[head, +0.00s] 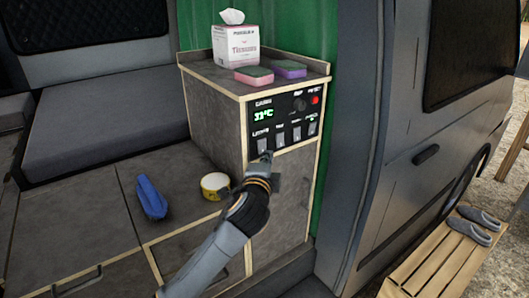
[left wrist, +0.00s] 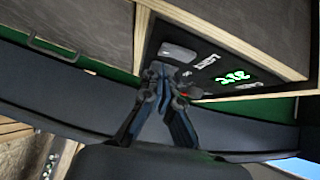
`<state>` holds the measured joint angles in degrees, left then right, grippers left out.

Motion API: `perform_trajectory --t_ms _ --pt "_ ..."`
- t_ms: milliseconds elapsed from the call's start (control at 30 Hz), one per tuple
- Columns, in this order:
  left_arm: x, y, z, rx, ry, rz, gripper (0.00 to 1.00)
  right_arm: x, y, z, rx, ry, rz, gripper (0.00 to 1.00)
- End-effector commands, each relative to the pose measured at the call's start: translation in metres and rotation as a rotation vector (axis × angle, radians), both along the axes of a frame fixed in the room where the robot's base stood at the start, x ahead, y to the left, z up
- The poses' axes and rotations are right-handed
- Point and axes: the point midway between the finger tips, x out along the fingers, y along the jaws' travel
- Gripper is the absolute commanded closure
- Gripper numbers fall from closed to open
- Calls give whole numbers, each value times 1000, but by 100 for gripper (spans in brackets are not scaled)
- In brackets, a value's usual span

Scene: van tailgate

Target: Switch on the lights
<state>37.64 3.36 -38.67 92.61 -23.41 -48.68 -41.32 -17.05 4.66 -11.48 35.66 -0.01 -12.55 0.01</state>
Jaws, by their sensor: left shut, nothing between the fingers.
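A black control panel (head: 284,118) is set in the front of the grey cabinet. It has a green display reading about 31°C and a row of several rocker switches. The leftmost one, the lights switch (head: 262,145), sits under a label that seems to read "Lights". In the left wrist view the switch (left wrist: 178,53) is a grey rocker. My left gripper (head: 267,157) is shut and empty, its tips just below this switch. Its closed fingers also show in the left wrist view (left wrist: 157,72). I cannot tell whether they touch the switch. My right gripper is out of view.
A tissue box (head: 236,46), a pink-topped sponge (head: 254,75) and a purple sponge (head: 289,69) stand on the cabinet. A yellow tape roll (head: 215,186) and blue brush (head: 150,197) lie on the lower top. Slippers (head: 474,224) rest on a slatted bench (head: 437,262) outside.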

Motion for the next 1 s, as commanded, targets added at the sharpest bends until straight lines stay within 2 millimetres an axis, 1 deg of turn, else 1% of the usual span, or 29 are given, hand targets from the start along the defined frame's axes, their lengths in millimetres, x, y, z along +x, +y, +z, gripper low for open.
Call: perform_trajectory --t_ms 33,133,500,567,700,767,1000 --pt "4 4 1 1 1 2 100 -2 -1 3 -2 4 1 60" --pt "8 7 0 0 0 1 100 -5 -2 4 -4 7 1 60" --pt "10 8 -2 0 -1 1 100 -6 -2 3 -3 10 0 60" --pt "10 8 -4 4 -7 1 100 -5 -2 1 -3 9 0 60" --pt "15 12 -9 37 -51 1 100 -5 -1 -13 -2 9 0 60" --pt "15 11 -4 36 -52 0 100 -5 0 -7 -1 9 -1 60" --pt "15 12 -4 36 -51 1 100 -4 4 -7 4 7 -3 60"
